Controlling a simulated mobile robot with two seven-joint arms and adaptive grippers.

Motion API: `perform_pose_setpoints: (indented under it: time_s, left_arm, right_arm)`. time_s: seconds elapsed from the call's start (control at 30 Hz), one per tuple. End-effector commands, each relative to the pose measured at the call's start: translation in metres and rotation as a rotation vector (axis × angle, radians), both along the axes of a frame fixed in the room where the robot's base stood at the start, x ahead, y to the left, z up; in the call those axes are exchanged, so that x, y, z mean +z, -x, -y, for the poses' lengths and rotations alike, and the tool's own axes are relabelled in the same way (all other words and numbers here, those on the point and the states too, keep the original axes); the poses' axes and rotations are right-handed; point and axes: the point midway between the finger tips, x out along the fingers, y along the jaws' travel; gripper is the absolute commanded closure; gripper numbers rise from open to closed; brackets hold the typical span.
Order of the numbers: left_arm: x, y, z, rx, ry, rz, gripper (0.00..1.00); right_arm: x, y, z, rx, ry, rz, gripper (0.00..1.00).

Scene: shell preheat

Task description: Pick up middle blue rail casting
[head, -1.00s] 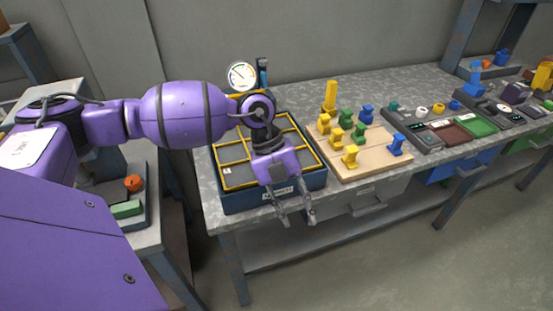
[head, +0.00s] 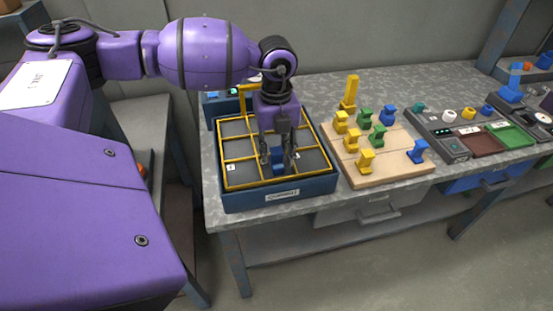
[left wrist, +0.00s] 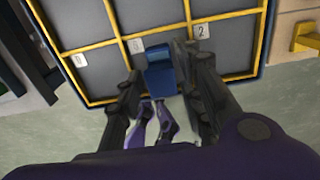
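A blue rail casting (head: 277,157) is in the front middle part of the yellow-gridded tray of the dark blue heater box (head: 245,204). In the left wrist view the blue casting (left wrist: 160,72) shows between my fingers. My left gripper (head: 279,163) points down over the tray, with one finger on each side of the casting. The fingers look open, with a small gap at the right one in the left wrist view (left wrist: 162,68). Contact with the casting is not clear. My right gripper is not in view.
A wooden board (head: 395,172) with several yellow, green and blue castings stands right of the heater. A yellow frame bar (head: 243,98) rises at the heater's back. Farther right are a grey device (head: 452,146) and a green tray (head: 512,133). The tray's other cells look empty.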

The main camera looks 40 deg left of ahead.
Motion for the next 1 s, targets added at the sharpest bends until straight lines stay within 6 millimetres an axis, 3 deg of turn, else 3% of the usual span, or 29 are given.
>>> perform_pose_setpoints:
  time_s: [0.2,0.47,0.73,1.0]
  left_arm:
    - [-0.027,0.001,0.001,0.002,0.001,-0.001,0.66]
    - [-0.031,0.001,0.001,0.002,0.002,0.001,0.66]
    - [-0.031,0.001,0.001,0.001,0.002,0.001,1.00]
    - [-0.030,0.001,0.001,0.001,0.001,0.002,1.00]
  right_arm:
    - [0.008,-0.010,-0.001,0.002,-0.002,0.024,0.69]
    - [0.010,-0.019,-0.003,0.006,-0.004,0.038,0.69]
    - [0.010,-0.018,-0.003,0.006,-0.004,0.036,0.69]
    - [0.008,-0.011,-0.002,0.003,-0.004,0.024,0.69]
